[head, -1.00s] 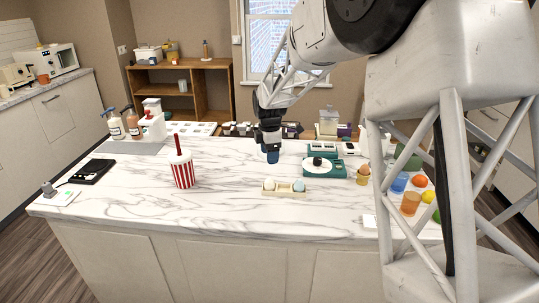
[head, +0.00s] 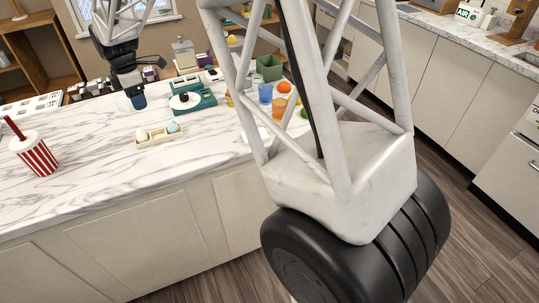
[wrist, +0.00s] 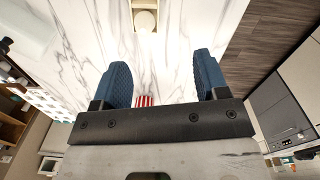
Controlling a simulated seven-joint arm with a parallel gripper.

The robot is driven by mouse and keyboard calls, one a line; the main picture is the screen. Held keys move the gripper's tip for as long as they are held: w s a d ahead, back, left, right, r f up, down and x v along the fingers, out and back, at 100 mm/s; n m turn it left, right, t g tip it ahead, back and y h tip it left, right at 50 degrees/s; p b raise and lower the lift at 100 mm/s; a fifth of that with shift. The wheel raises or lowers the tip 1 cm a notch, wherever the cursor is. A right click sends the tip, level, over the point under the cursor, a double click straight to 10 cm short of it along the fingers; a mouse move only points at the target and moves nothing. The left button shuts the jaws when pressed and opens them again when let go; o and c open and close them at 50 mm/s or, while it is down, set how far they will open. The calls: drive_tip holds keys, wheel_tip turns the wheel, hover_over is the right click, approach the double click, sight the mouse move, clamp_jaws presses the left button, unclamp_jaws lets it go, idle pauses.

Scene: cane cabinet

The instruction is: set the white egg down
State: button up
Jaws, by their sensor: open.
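The white egg (head: 142,135) sits in the left part of a small cream tray (head: 160,140) on the marble counter. A pale blue egg (head: 173,127) sits in the tray's right part. My gripper (head: 137,100) is above the counter, behind and left of the tray and apart from it. In the wrist view my gripper (wrist: 163,78) has its two blue fingers wide apart with nothing between them. The tray (wrist: 136,4) shows at the top edge there, cut off, with one pale round egg in it; its colour is hard to tell.
A red-striped cup (head: 38,155) with a straw stands at the left. A teal scale (head: 196,103) is right of my gripper. Blue (head: 265,92) and orange (head: 279,107) cups and fruit stand farther right. The counter in front of the tray is clear.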

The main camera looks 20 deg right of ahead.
drive_tip(key=s+d+r+m+t, duration=0.1)
drive_tip(key=s+d+r+m, duration=0.5)
drive_tip(key=s, duration=0.4)
drive_tip(key=s+d+r+m, duration=0.3)
drive_tip(key=s+d+m, duration=0.1)
drive_tip(key=s+d, duration=0.6)
drive_tip(key=s+d+f+m, duration=0.1)
drive_tip(key=s+d+m, duration=0.1)
drive_tip(key=s, duration=0.6)
drive_tip(key=s+d+f+m+t, duration=0.1)
drive_tip(key=s+d+m, duration=0.1)
drive_tip(key=s+m, duration=0.3)
drive_tip(key=s+d+f+m, duration=0.1)
drive_tip(key=s+d+m, duration=0.1)
drive_tip(key=s, duration=1)
drive_tip(key=shift+s+d+m, duration=0.2)
drive_tip(key=shift+d+m, duration=0.15)
drive_tip(key=shift+m, duration=0.55)
